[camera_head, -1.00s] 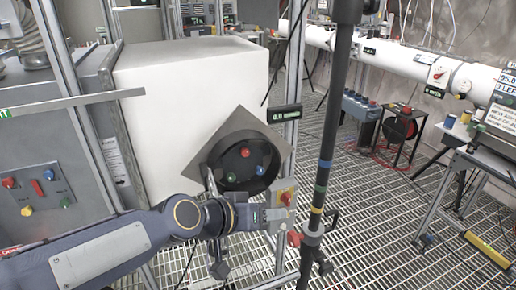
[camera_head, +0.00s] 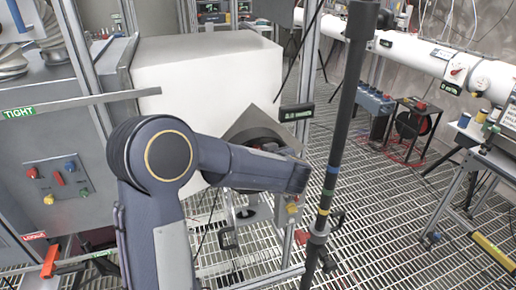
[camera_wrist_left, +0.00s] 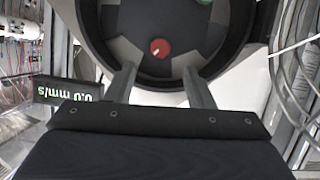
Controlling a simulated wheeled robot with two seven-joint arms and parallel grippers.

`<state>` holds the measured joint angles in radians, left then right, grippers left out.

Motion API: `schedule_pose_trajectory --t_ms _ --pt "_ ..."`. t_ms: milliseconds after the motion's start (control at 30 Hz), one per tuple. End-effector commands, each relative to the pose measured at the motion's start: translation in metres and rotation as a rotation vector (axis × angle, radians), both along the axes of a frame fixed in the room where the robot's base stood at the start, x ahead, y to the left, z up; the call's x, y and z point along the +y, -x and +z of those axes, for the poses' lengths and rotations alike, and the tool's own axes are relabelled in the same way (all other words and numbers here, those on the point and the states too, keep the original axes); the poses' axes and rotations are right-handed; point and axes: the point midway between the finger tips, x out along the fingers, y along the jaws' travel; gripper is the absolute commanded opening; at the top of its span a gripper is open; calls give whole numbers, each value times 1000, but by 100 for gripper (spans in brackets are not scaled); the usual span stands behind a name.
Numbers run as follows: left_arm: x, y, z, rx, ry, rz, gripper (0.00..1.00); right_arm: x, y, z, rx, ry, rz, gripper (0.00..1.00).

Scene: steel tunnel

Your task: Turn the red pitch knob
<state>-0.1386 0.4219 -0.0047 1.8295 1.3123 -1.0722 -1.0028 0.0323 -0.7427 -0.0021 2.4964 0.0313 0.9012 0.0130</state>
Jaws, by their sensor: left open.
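The red knob (camera_wrist_left: 160,48) sits inside a round black housing (camera_wrist_left: 150,88) in the left wrist view. A green knob (camera_wrist_left: 204,1) shows at the top edge. My left gripper (camera_wrist_left: 159,72) is open, with its two grey fingers spread at the near rim of the housing. The red knob lies beyond the fingertips and between them in the picture; no contact shows. In the head view my left arm covers most of the housing and its knobs; only part of the grey diamond-shaped plate (camera_head: 258,116) shows above the forearm. My right gripper is not in view.
A small display (camera_head: 297,112) sits right of the plate. A dark upright pole (camera_head: 345,110) with coloured bands stands close to my forearm's end. A side panel (camera_head: 52,195) at left carries other coloured knobs. A white block (camera_head: 200,75) stands behind.

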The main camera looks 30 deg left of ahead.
Motion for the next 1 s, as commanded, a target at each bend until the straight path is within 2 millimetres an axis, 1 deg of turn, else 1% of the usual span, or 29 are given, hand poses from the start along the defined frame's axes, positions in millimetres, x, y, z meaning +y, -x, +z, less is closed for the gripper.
schedule_pose_trajectory --t_ms 200,400,533,767,867,1000 --pt "26 -22 -14 0 0 2 48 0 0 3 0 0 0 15" --pt "42 -38 -23 -1 1 -1 48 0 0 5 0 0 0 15" --pt "47 -42 -26 -2 2 -2 48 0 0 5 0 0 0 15" --pt "47 -43 -26 -3 1 -3 48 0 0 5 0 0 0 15" --pt "47 -43 -26 -3 1 -3 38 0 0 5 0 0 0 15" --pt "47 -43 -26 -3 1 -3 19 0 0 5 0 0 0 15"
